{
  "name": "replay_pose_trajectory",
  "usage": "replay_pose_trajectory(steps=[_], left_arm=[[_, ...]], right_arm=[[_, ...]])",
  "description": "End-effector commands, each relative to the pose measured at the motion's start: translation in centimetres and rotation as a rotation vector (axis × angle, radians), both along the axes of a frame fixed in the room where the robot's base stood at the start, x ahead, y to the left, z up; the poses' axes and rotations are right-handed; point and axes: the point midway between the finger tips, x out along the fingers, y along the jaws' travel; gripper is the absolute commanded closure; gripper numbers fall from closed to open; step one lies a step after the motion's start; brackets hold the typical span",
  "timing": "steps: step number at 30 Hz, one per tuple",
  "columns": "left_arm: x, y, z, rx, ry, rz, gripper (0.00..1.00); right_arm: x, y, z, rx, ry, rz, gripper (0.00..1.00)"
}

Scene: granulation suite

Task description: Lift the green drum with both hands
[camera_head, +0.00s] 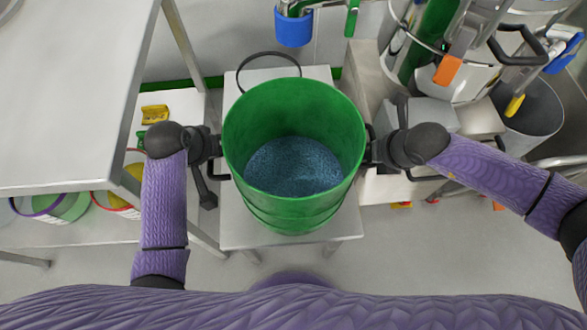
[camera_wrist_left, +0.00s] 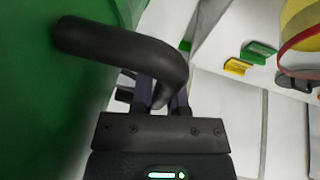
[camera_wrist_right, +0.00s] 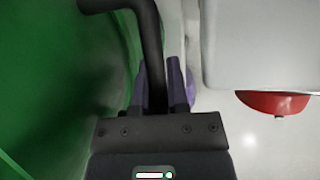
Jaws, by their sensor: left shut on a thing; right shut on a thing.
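The green drum (camera_head: 293,213) is open at the top and holds blue granules (camera_head: 295,167). It is upright, above or on a small light-coloured table (camera_head: 247,232); I cannot tell whether its base touches. My left gripper (camera_head: 217,145) is at the drum's left side, shut on a black side handle, which shows in the left wrist view (camera_wrist_left: 130,48). My right gripper (camera_head: 372,150) is at the right side, shut on the other black handle, seen in the right wrist view (camera_wrist_right: 150,40). The drum's green wall also fills the left of both wrist views.
A steel table (camera_head: 75,90) stands at the left, with tubs on a shelf below. A blue holder (camera_head: 294,28) hangs behind the drum. Steel equipment and a grey bin (camera_head: 530,105) crowd the right. Floor (camera_head: 400,260) is clear in front at right.

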Motion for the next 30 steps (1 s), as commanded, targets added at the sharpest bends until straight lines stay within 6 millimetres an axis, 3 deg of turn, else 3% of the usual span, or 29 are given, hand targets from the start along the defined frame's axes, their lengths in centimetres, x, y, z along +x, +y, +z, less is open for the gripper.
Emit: replay_pose_trajectory(steps=[13,24,30], left_arm=[[0.1,0.1,0.5,0.002,-0.007,0.002,1.00],[0.5,0.1,5.8,0.003,-0.035,0.002,1.00],[0.5,0.1,6.5,0.002,-0.038,0.002,1.00]], right_arm=[[0.2,-0.1,0.5,-0.002,-0.006,-0.002,1.00],[0.5,-0.1,5.8,-0.002,-0.035,-0.003,1.00],[0.5,-0.1,6.5,-0.002,-0.038,-0.002,1.00]])
